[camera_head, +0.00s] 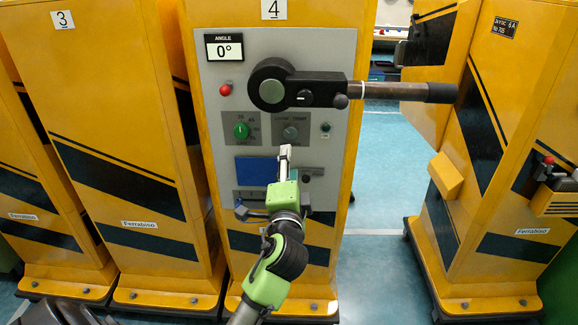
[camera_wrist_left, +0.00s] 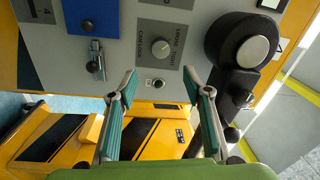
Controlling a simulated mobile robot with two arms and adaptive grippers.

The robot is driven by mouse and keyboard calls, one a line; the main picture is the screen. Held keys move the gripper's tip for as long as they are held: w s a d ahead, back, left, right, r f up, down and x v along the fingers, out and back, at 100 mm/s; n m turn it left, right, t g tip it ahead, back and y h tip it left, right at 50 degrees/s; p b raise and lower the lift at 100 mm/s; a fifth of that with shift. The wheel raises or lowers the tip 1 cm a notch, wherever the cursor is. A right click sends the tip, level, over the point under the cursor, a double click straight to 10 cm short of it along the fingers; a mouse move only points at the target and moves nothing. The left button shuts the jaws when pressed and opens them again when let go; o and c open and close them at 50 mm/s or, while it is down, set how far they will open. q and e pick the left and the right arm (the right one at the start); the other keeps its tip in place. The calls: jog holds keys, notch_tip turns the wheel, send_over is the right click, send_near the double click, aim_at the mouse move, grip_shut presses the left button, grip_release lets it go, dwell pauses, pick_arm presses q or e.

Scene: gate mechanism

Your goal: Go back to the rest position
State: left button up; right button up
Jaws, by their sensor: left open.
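My left gripper (camera_head: 285,152) is raised in front of the grey panel (camera_head: 332,60) of cabinet 4, over its middle part. In the left wrist view the gripper (camera_wrist_left: 158,85) is open, with nothing between its two fingers. The panel's grey knob (camera_head: 290,133) is just above the fingertips in the head view. It also shows beyond the fingers in the wrist view (camera_wrist_left: 161,47). A small round button (camera_head: 326,127) is to its right. The black lever (camera_head: 405,91) points horizontally right from its round pivot. The angle display (camera_head: 223,48) reads 0°. My right gripper is not in view.
A green knob (camera_head: 241,130), a red button (camera_head: 225,89) and a blue plate (camera_head: 250,170) are on the panel. Yellow cabinets (camera_head: 120,100) stand close on the left. Another yellow cabinet (camera_head: 490,190) stands on the right, past an open blue floor aisle (camera_head: 385,170).

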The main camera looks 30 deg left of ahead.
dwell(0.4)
